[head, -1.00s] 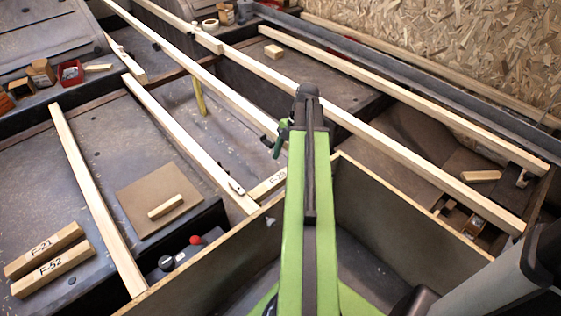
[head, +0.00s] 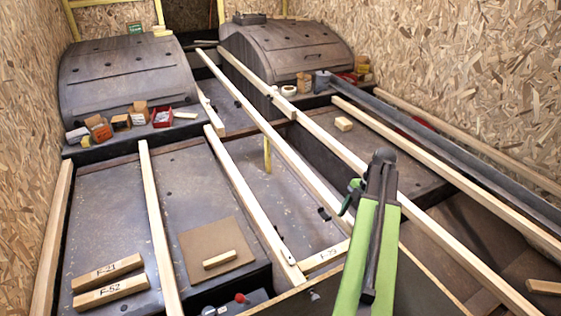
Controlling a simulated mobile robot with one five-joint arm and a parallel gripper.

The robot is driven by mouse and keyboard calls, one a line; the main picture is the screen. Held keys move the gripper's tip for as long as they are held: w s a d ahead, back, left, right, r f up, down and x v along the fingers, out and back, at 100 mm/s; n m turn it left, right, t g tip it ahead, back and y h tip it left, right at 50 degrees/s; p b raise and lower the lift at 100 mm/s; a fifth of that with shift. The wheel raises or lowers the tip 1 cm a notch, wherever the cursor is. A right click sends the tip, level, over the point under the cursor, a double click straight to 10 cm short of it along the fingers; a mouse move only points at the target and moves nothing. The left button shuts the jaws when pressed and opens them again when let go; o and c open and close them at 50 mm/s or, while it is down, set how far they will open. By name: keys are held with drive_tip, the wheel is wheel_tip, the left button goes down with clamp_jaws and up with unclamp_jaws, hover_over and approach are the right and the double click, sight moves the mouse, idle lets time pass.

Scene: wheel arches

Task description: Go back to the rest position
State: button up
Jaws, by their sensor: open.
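My gripper (head: 352,196) shows at the end of my green arm in the right half of the head view. It is open, and I see nothing held in it. It hangs over the long wooden battens, just above a short piece marked F-79 (head: 324,257). The arm partly hides the right end of that piece and part of a long batten behind it. Two blocks marked F-21 (head: 107,272) and F-52 (head: 111,291) lie side by side at the lower left.
Two dark wheel arches (head: 128,84) (head: 287,55) stand at the back, with small boxes (head: 98,128) and a red bin (head: 162,117) in front. A brown board (head: 217,243) bears a short wood block (head: 220,259). Chipboard walls (head: 25,110) close both sides.

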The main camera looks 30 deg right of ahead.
drive_tip(key=w+a+n+g, duration=0.1)
drive_tip(key=w+a+n, duration=0.2)
drive_tip(key=w+a, duration=0.8)
drive_tip(key=w+a+f+m+h, duration=0.15)
drive_tip(key=a+m, duration=0.25)
drive_tip(key=a, duration=1.3)
drive_tip(key=w+a+m+h, duration=0.1)
drive_tip(key=a+m+h, duration=0.15)
drive_tip(key=a, duration=1.35)
wheel_tip(320, 180, up, 30)
drive_tip(key=w+d+m+p, duration=0.1)
drive_tip(key=m+p, duration=1.2)
drive_tip(key=p, duration=1.7)
drive_tip(key=shift+t+h, duration=0.3)
